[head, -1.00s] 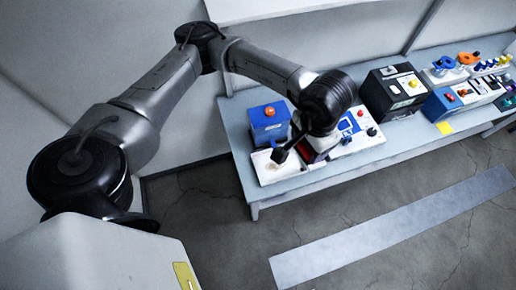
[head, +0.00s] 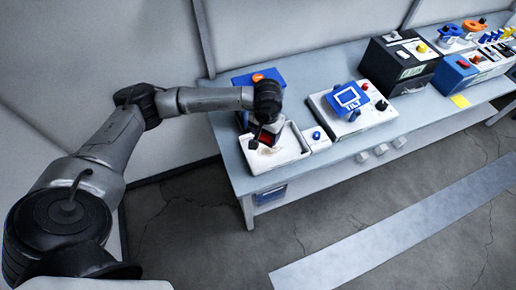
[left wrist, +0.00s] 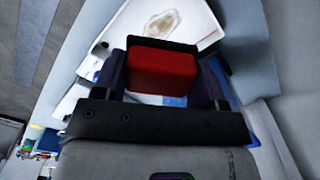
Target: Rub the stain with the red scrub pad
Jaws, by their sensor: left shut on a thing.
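My left gripper (head: 262,132) is shut on the red scrub pad (head: 265,139), low over the white tray (head: 292,153). In the left wrist view, the red pad (left wrist: 162,72) sits between the two fingers. A brownish stain (head: 270,151) shows on the tray floor just in front of the pad. In the left wrist view, the stain (left wrist: 162,22) lies beyond the pad on the white surface (left wrist: 205,20). I cannot tell whether the pad touches the tray. The pad and gripper hide part of the tray. My right gripper is not in view.
A blue box with an orange knob (head: 257,77) stands behind the tray. A small white module with a blue button (head: 318,142) adjoins it. A device with a blue screen (head: 350,98) and a black box (head: 400,65) stand further right on the bench (head: 226,150).

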